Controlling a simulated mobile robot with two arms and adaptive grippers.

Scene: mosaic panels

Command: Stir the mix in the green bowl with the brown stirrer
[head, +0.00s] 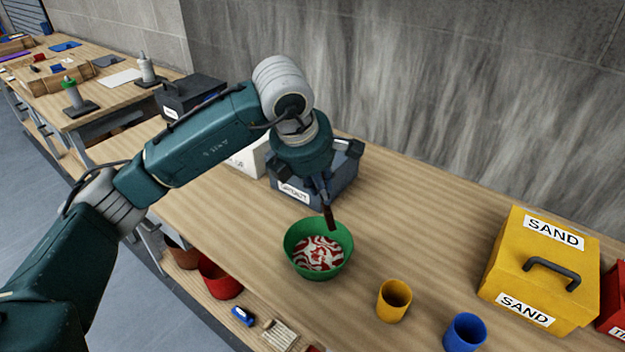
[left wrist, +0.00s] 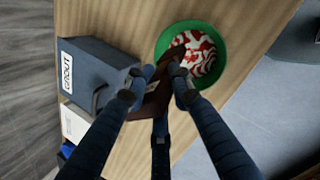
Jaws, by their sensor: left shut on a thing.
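The green bowl (head: 290,243) stands on the wooden table and holds a red and white swirled mix (head: 319,254). The bowl also shows at the top of the left wrist view (left wrist: 221,70). My left gripper (head: 326,192) is above the bowl's far rim and shut on the brown stirrer (head: 330,218). The stirrer points down near the far rim; I cannot tell whether its tip touches the bowl. In the left wrist view the stirrer (left wrist: 152,105) shows between my fingers, partly hidden by them. My right gripper is not in view.
A blue-grey grout box (head: 340,183) stands close behind the bowl. A yellow cup (head: 394,300), a blue cup (head: 464,333) and a yellow sand box (head: 540,270) stand to the right. A red bucket (head: 219,279) sits on the lower shelf. The table right of the grout box is clear.

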